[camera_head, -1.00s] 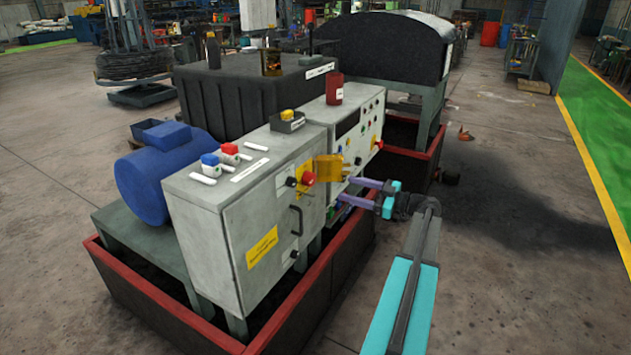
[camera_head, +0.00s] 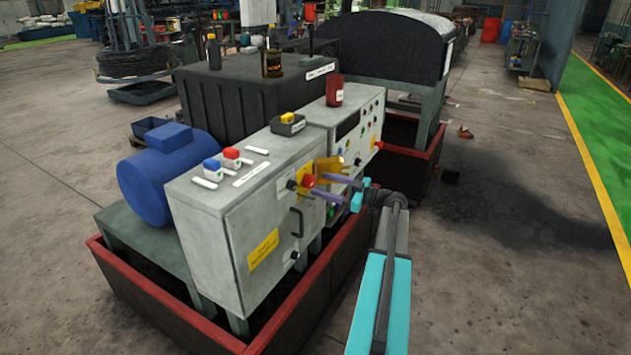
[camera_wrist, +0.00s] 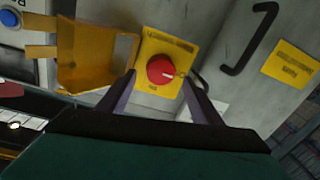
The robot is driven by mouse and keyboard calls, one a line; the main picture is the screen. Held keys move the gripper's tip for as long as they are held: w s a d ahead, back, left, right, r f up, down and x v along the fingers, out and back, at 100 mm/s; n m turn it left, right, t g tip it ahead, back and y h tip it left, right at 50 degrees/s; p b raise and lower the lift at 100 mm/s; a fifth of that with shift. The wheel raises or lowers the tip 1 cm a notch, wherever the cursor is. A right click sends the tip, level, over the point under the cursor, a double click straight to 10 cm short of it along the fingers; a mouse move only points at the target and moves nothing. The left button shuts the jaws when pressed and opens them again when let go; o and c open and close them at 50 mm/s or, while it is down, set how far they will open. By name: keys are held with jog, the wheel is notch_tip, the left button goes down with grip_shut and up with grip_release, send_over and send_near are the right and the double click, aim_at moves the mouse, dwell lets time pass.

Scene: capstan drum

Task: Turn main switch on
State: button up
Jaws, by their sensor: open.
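The main switch is a red rotary knob (camera_wrist: 161,69) on a yellow plate (camera_wrist: 160,90) on the grey cabinet's front; the red knob also shows in the head view (camera_head: 307,181). My gripper (camera_head: 316,184) has its purple fingers reaching the knob from the right. In the wrist view my gripper (camera_wrist: 159,77) is open, with one fingertip on each side of the knob. I cannot tell whether either finger touches it. A yellow guard (camera_wrist: 95,58) stands swung out beside the plate, left of the fingers in the wrist view.
The grey cabinet (camera_head: 240,225) has a black door handle (camera_head: 297,222) and a yellow label (camera_head: 263,249) below the switch. A second panel with buttons (camera_head: 362,140) adjoins on the right. A red-rimmed tray (camera_head: 165,299) surrounds the base.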

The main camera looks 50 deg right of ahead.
aim_at(313, 182)
jog(key=shift+p+x, duration=0.45)
jog(key=shift+x, duration=1.45)
jog(key=c, duration=0.9)
jog(key=shift+a, duration=0.35)
jog(key=shift+c, duration=0.9)
jog(key=shift+d+f, duration=0.1)
jog(key=shift+d, duration=0.15)
